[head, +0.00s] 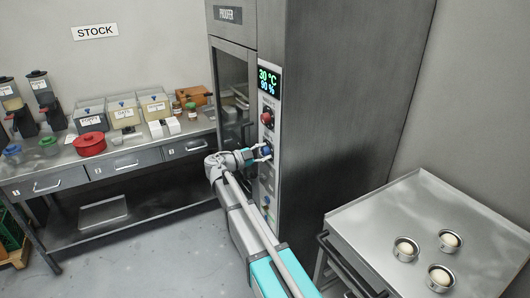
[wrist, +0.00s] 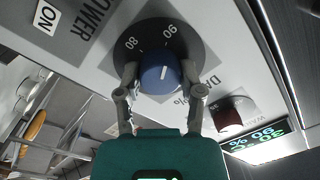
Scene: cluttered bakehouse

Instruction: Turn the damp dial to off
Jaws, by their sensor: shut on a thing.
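The damp dial is a blue knob (wrist: 160,75) on a dark round plate in the wrist view. The marks 80 and 90 show on its plate, and a short white line is on its face. In the head view the blue dial (head: 267,151) sits on the proofer's control panel (head: 266,185), below a red knob. My gripper (head: 260,152) is at this dial. In the wrist view my gripper (wrist: 163,84) has one finger on each side of the knob and is shut on it. The off mark is not visible. The proofer's display (head: 268,80) reads 30 °C and 90 %.
The red knob (head: 267,117) is just above; it also shows in the wrist view (wrist: 232,112). A steel table (head: 370,215) with several dough cups stands at right. A stock bench (head: 60,176) with bins and a red pot is at left.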

